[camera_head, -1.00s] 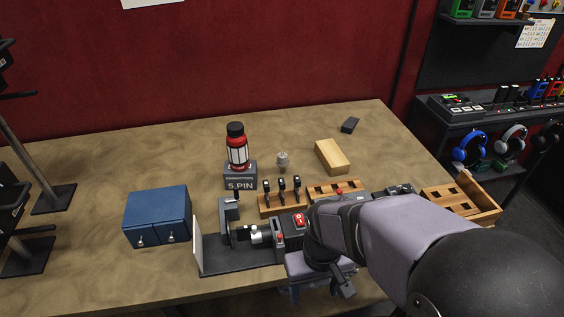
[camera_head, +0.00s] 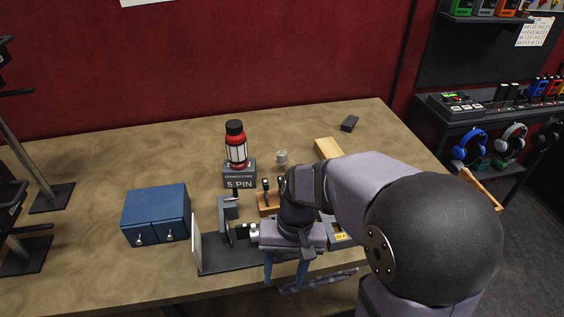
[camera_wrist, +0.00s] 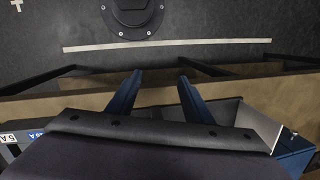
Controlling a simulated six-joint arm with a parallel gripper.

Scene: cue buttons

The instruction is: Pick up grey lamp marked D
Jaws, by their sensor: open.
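A small pale grey object that looks like a bulb (camera_head: 282,157) stands on the table in the head view, right of the red bottle. It may be the grey lamp, but I cannot read a D on it. My gripper (camera_head: 285,274) is low at the table's front edge, well in front of that object, with its blue fingers apart and nothing between them. In the wrist view my gripper (camera_wrist: 157,84) is open over the wooden table edge and dark floor. No lamp shows there.
A red bottle (camera_head: 236,146) stands on a grey block marked 5 PIN (camera_head: 239,181). A blue two-door cabinet (camera_head: 156,214) is at left, beside a dark stand (camera_head: 225,221). A wooden block (camera_head: 327,148) and a black block (camera_head: 349,124) lie behind. My arm hides part of the wooden rack (camera_head: 264,202).

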